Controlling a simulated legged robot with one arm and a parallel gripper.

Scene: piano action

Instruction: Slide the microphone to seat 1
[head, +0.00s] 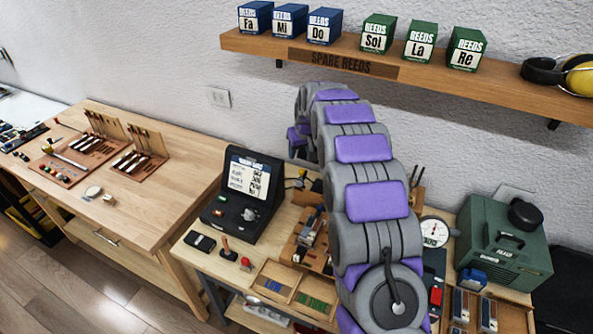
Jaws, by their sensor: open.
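I cannot pick out the microphone or seat 1 with certainty in the head view. A black case (213,217) with a lit text screen (249,178) in its raised lid stands on the nearer bench, left of my arm. Small parts sit on its base, too small to name. My grey and purple arm rises from the lower middle, curves over toward the wall and bends down at its far end. My gripper cannot be made out there. My arm hides part of the bench behind it, including part of a wooden fixture (290,252).
A shelf (430,75) with reed boxes (376,33) and earmuffs hangs on the wall. A dial gauge (434,232), green machine (505,245) and wooden tray (515,320) stand right of my arm. A divided tray (257,290) lies in front. The left bench (165,205) has bare wood.

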